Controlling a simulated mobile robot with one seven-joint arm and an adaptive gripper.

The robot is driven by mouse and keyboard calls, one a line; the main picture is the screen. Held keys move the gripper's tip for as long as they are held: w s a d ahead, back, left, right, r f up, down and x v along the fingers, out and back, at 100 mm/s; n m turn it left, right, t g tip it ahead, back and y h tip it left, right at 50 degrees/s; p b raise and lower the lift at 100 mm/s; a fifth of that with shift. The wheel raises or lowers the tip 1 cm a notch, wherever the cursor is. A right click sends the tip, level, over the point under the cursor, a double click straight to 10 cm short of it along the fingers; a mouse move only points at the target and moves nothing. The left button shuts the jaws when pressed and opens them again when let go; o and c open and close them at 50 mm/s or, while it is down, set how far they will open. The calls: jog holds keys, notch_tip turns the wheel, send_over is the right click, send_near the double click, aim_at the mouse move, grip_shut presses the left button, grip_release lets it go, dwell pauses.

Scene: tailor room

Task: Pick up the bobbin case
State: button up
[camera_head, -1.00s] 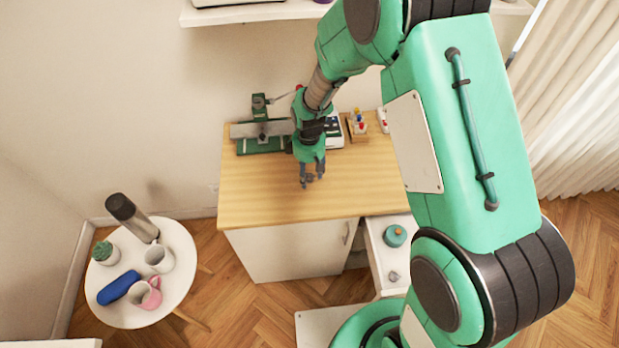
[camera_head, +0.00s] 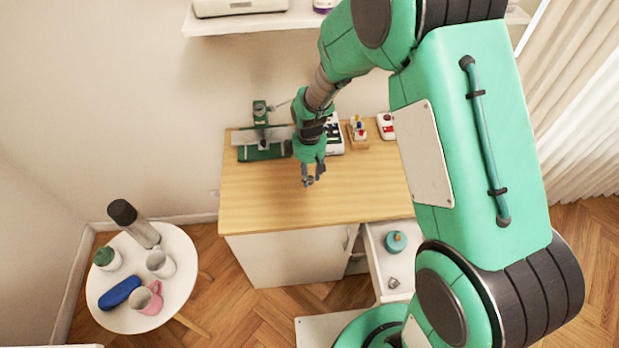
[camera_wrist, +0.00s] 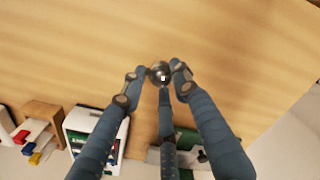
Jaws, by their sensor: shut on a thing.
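The bobbin case (camera_wrist: 160,72) is a small, round, shiny dark metal piece in the wrist view. My gripper (camera_wrist: 158,78) is shut on it, with the fingertips closed around its sides. In the head view my gripper (camera_head: 314,175) points down over the wooden top of the cabinet (camera_head: 260,200). The bobbin case is too small to make out clearly there. The wood shows behind it in the wrist view, but the gap between them is hard to judge.
A green-based machine (camera_head: 262,143), a white device (camera_head: 334,135) and a wooden holder (camera_head: 358,132) stand along the back of the top. An open drawer (camera_head: 377,262) at right holds a teal round object (camera_head: 395,242). The top's front is clear.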

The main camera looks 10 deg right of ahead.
jog(key=s+d+r+p, duration=0.1)
jog(key=s, duration=0.7)
jog(key=s+d+r+p, duration=0.1)
jog(key=s+d, duration=0.1)
jog(key=s, duration=0.5)
jog(key=shift+s+d, duration=0.25)
jog(key=shift+s, duration=0.1)
